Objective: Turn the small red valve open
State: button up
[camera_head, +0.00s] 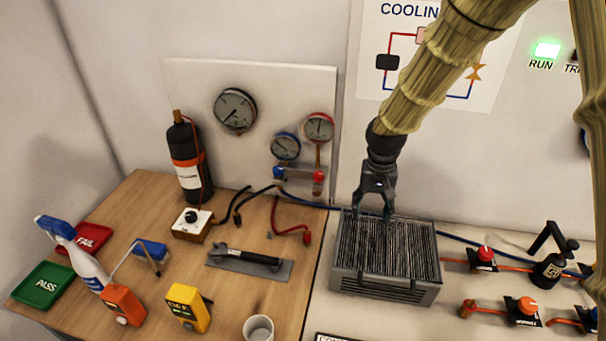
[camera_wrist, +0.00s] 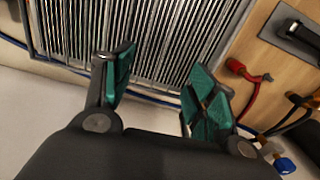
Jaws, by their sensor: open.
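A small red knob (camera_head: 318,177) sits on the gauge manifold below the red-rimmed gauge, beside a blue knob (camera_head: 279,173). Another red-topped valve (camera_head: 485,253) stands on the red pipe right of the finned radiator. I cannot tell which is the small red valve. My gripper (camera_head: 375,208) is open and empty, pointing down at the back edge of the radiator (camera_head: 385,290), apart from both. In the wrist view its green-padded fingers (camera_wrist: 162,82) are spread in front of the fins. The blue knob (camera_wrist: 285,165) shows there at the lower right.
A red hose end (camera_head: 307,238) and dark hoses lie on the wooden bench left of the radiator. A wrench (camera_head: 247,257) lies on a grey mat. A black-handled valve (camera_head: 552,268) and orange-topped valve (camera_head: 524,307) stand at the right.

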aim_at(318, 176)
jog(key=z, duration=1.65)
jog(key=k, duration=0.65)
jog(key=u, duration=1.35)
jog(key=i, duration=0.5)
